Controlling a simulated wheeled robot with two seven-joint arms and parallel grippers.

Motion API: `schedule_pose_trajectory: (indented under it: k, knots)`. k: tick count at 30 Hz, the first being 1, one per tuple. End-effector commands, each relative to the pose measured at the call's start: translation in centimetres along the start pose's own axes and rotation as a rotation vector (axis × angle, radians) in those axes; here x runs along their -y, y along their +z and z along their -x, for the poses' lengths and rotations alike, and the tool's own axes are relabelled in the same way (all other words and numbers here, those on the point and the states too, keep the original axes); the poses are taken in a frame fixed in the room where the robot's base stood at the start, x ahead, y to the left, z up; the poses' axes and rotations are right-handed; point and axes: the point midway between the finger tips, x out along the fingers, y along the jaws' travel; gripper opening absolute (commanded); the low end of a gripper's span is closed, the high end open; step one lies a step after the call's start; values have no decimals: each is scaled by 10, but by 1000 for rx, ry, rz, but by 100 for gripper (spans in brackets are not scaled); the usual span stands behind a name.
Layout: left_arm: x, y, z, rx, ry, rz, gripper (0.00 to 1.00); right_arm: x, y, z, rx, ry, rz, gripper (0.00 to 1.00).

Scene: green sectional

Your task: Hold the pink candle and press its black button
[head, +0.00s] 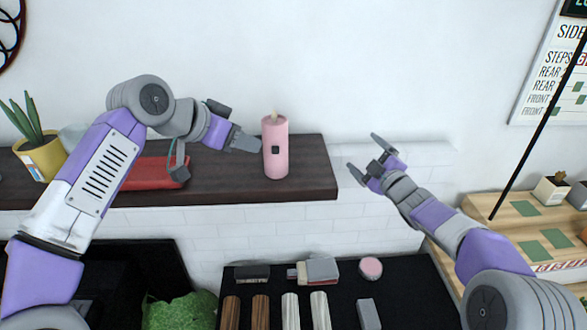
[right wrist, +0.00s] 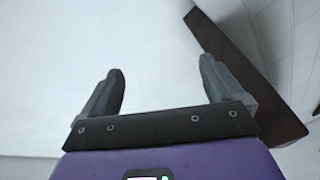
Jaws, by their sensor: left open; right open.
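The pink candle (head: 275,160) stands upright near the right end of a dark wooden shelf (head: 310,178). Its black button (head: 275,149) is on the side facing me, and a pale flame-shaped tip tops it. My left gripper (head: 248,142) is just left of the candle's upper part, close to it; I cannot tell whether they touch. It is open. My right gripper (head: 366,157) is to the right of the candle, clear of it, past the shelf end. In the right wrist view the right gripper (right wrist: 160,90) is open with nothing between its fingers; the candle does not show there.
A potted plant (head: 42,155) and a red object (head: 148,173) are on the shelf at left, the latter partly behind my left arm. A black surface (head: 395,285) below holds several small items. A wooden step (head: 520,225) is at right. White wall lies behind.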

Motion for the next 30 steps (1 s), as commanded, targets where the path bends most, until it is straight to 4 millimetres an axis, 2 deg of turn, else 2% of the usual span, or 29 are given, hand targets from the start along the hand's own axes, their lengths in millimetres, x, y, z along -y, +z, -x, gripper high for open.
schedule_pose_trajectory:
  k: [1, 3, 6, 10, 13, 18, 30]
  knots:
    - [0, 0, 0, 0, 0, 0, 43, -4, -37, -1, -57, 8, -67, 95]
    - [0, 0, 0, 0, 0, 0, 43, 12, -75, -3, -96, -19, -254, 95]
    - [0, 0, 0, 0, 0, 0, 43, 43, -115, -3, -113, -80, -515, 95]
    - [0, 0, 0, 0, 0, 0, 43, 77, -151, 2, -106, -155, -761, 95]
    - [0, 0, 0, 0, 0, 0, 43, 94, -167, 6, -95, -194, -874, 95]
    - [0, 0, 0, 0, 0, 0, 43, 106, -178, 4, -84, -222, -950, 95]
    - [0, 0, 0, 0, 0, 0, 43, 115, -186, -50, -83, -221, -950, 95]
